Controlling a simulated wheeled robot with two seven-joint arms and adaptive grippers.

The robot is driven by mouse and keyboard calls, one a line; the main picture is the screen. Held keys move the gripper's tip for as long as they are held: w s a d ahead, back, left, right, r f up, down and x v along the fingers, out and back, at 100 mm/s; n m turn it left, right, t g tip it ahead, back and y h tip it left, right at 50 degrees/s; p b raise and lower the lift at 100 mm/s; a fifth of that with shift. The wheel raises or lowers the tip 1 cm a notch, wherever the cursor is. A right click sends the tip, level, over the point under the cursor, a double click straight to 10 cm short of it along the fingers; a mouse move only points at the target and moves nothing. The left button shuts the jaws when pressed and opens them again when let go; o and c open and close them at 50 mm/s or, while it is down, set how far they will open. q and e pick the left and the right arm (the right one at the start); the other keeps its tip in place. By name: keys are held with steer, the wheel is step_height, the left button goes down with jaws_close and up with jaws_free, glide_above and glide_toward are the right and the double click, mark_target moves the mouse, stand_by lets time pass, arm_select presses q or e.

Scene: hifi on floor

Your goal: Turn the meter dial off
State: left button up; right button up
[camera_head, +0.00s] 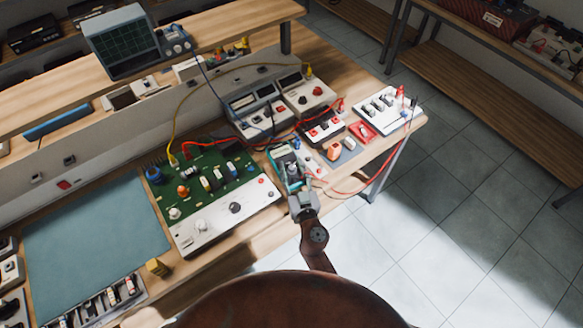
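My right arm reaches up from the bottom, and its gripper (294,184) is over the front edge of the workbench (225,247). A small grey-green device (281,153), which looks like the meter, lies on the bench just beyond the gripper. The fingertips overlap its near part; I cannot tell whether they touch it. The dial cannot be made out, as the gripper covers part of the device and the detail is small. The finger gap is too small to read.
A green circuit board (220,165) with a white front panel lies left of the meter. Bench instruments (254,106) stand behind it. Red leads (345,190) and a yellow cable (176,120) cross the bench. A blue mat (95,235) is clear at left.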

steer(key=shift+c, duration=0.4)
jaws_close()
steer(key=shift+y, duration=0.3)
